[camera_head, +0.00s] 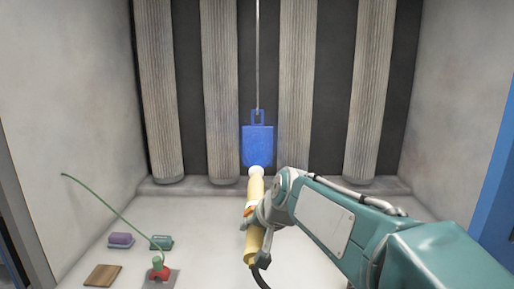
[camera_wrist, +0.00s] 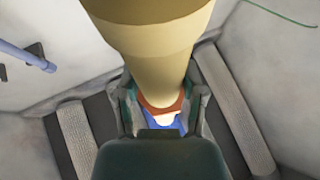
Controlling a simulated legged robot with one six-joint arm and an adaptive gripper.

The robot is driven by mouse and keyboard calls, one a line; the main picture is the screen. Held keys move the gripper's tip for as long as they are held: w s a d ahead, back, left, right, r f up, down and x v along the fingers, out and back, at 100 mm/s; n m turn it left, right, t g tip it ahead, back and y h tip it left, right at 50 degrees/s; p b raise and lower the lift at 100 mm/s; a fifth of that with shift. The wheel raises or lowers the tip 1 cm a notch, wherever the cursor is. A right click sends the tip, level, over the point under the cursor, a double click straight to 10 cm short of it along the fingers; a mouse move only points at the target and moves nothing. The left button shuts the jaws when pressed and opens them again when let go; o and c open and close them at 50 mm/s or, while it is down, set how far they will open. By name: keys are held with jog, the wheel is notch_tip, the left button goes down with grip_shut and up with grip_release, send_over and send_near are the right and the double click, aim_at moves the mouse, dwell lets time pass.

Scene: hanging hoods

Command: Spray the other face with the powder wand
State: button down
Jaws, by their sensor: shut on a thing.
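A flat blue panel with a loop handle (camera_head: 257,147) hangs upright from a thin rod in the middle of the booth. The cream-coloured powder wand (camera_head: 255,188) has a white tip and a dark cable at its lower end. My gripper (camera_head: 258,212) is shut around the wand's body. The wand's white tip overlaps the panel's lower edge in the head view; I cannot tell the gap between them. In the wrist view the wand (camera_wrist: 150,45) fills the upper middle between my gripper's fingers (camera_wrist: 160,105). A bit of blue shows beyond it, mostly hidden.
Several tall pleated columns (camera_head: 221,90) stand along the dark back wall. On the floor at left are a purple block (camera_head: 120,240), a green block (camera_head: 161,242), a brown board (camera_head: 103,275) and a red item (camera_head: 159,271) by a thin green line. Side walls enclose the booth.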

aim_at(247, 259)
jog(key=shift+r, duration=0.9)
jog(key=s, duration=1)
jog(key=shift+a, duration=0.15)
jog(key=shift+f, duration=0.1)
